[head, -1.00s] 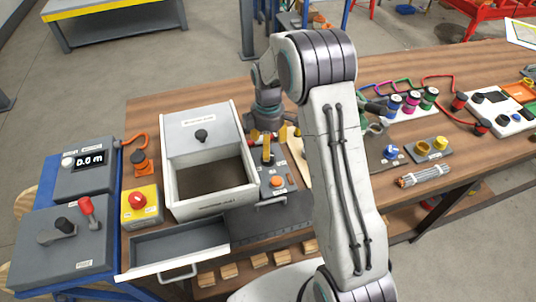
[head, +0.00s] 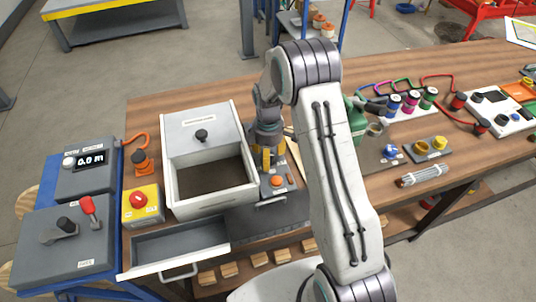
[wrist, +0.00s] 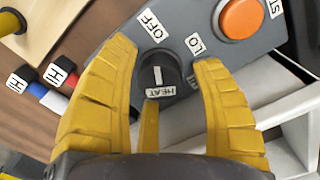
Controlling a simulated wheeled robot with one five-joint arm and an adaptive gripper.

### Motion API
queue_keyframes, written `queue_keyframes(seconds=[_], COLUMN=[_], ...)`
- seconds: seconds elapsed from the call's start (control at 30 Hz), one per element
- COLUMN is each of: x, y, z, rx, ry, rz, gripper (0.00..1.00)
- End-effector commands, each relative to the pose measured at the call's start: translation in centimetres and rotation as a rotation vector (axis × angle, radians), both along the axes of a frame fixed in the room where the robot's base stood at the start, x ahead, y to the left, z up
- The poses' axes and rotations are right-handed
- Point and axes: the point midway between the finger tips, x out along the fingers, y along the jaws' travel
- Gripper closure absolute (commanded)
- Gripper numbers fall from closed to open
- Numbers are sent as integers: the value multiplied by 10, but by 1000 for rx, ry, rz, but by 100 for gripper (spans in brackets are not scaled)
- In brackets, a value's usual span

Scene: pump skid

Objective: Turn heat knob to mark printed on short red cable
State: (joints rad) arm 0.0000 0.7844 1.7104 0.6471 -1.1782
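The heat knob (wrist: 157,76) is dark and round with a white line, on a grey panel (wrist: 192,78) marked HEAT, OFF and LO. The white line runs roughly up and down in the wrist view; I cannot tell which mark it points to. My gripper (wrist: 165,55) is open, its yellow fingers spread on either side of the knob, with a third finger below it. In the head view my gripper (head: 267,158) is over the panel and hides the knob. Red (wrist: 75,82), blue and white pieces with black tagged ends lie at left in the wrist view; tags look like HI.
An orange button (wrist: 241,17) sits beside the knob. A white open box (head: 250,188) stands just left of the panel. A red-knobbed yellow box (head: 142,203) is farther left. A green container (head: 357,122) stands behind my arm.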

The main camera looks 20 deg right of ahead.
Motion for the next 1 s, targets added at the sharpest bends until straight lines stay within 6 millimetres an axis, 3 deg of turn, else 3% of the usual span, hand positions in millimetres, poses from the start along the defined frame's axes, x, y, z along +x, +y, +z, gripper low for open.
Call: queue_keyframes(seconds=[0.57,1.0], x=[0,0], y=[0,0], z=[0,-2], rx=[0,0], ry=[0,0], rz=[0,-111], gripper=[93,95])
